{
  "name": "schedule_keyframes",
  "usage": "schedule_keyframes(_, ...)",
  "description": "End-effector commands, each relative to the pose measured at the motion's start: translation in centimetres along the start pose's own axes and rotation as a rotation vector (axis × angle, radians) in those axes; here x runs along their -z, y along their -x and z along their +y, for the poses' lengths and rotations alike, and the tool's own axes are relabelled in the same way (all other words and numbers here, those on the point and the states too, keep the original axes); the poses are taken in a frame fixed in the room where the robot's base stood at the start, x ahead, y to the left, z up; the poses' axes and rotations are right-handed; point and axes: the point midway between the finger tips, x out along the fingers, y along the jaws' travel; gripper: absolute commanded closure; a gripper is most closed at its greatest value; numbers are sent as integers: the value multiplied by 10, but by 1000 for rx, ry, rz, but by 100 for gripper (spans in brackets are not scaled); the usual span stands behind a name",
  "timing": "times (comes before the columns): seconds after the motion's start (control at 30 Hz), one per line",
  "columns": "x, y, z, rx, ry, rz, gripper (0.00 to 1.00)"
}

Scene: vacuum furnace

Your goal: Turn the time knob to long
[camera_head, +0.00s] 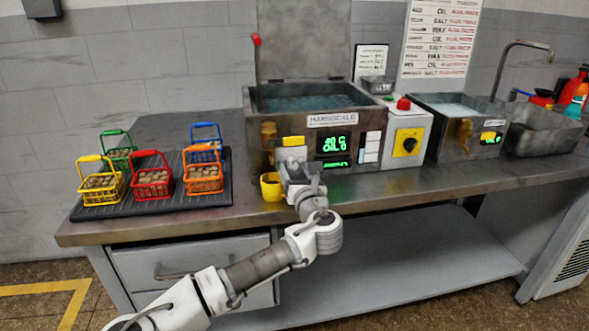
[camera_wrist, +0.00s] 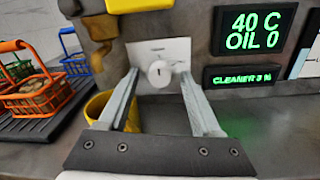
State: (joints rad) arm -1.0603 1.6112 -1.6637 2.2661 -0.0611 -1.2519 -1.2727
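A small round white knob (camera_wrist: 160,73) with a dark mark sits on a pale plate (camera_wrist: 178,50) on the front of the grey tank (camera_head: 270,118). The plate's label is too small to read, so I cannot tell whether this is the time knob. My gripper (camera_wrist: 159,80) is open, its two fingers pointing at the plate on either side of the knob, with no clear contact. Another knob, black on a yellow plate (camera_head: 408,142), is on the grey box to the right.
A green display (camera_wrist: 253,30) reads 40 C, OIL 0. A yellow cup (camera_head: 271,187) stands close left of my gripper. Several coloured baskets of parts sit on a black ribbed mat (camera_head: 150,204) at left. A second basin (camera_head: 458,108) is at right. The bench front is mostly clear.

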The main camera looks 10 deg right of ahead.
Motion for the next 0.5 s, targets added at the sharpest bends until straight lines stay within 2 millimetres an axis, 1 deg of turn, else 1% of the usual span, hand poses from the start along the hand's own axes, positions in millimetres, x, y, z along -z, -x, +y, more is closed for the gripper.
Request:
schedule_keyframes(0.03, 0, 0, 0, 0, 0, 0, 41)
schedule_keyframes(0.17, 0, 0, 0, 0, 0, 0, 65)
schedule_keyframes(0.2, 0, 0, 0, 0, 0, 0, 72)
schedule_keyframes(0.27, 0, 0, 0, 0, 0, 0, 83)
schedule_keyframes(0.3, 0, 0, 0, 0, 0, 0, 90)
schedule_keyframes(0.37, 0, 0, 0, 0, 0, 0, 100)
schedule_keyframes(0.5, 0, 0, 0, 0, 0, 0, 100)
